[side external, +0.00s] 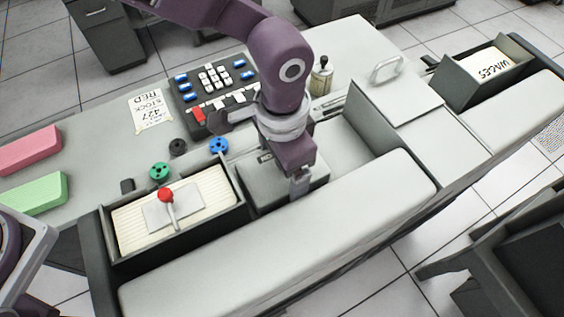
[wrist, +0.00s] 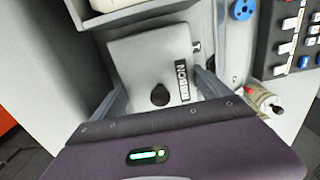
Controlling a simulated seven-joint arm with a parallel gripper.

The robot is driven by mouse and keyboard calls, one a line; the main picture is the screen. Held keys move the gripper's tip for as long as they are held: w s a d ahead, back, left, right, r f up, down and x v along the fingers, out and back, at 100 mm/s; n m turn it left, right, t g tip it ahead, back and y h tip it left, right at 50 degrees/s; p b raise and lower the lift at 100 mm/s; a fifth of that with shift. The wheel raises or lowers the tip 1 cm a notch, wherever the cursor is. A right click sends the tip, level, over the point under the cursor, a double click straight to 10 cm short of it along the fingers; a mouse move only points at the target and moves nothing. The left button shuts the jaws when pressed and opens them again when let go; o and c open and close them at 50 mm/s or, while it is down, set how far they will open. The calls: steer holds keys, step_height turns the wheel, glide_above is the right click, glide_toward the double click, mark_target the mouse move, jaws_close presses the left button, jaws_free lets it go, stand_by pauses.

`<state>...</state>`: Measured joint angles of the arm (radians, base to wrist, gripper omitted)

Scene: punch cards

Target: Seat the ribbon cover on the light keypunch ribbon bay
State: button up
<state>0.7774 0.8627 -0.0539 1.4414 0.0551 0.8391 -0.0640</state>
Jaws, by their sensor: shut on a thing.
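The ribbon cover (wrist: 140,68) is a light grey plate with a black knob and a RIBBON label, in the upper middle of the wrist view. My gripper (wrist: 163,90) is shut on it, with one finger along each side. In the side view my gripper (side external: 299,185) points down over the light keypunch, and the grey cover (side external: 256,188) shows beside and beneath it, partly hidden by the wrist. The ribbon bay is hidden under the cover and arm. I cannot tell whether the cover touches the bay all round.
A card tray (side external: 112,258) with a red-knobbed weight (side external: 166,196) stands close left of the cover. A long pale housing (side external: 280,250) runs in front. Green (side external: 159,171), black (side external: 177,146) and blue (side external: 218,146) spools and a keypad (side external: 213,82) lie behind. A bottle (side external: 321,77) stands farther back.

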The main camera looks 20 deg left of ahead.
steer(key=shift+f, duration=0.15)
stand_by(0.3)
steer(key=o, duration=1.3)
steer(key=shift+r, duration=4.5)
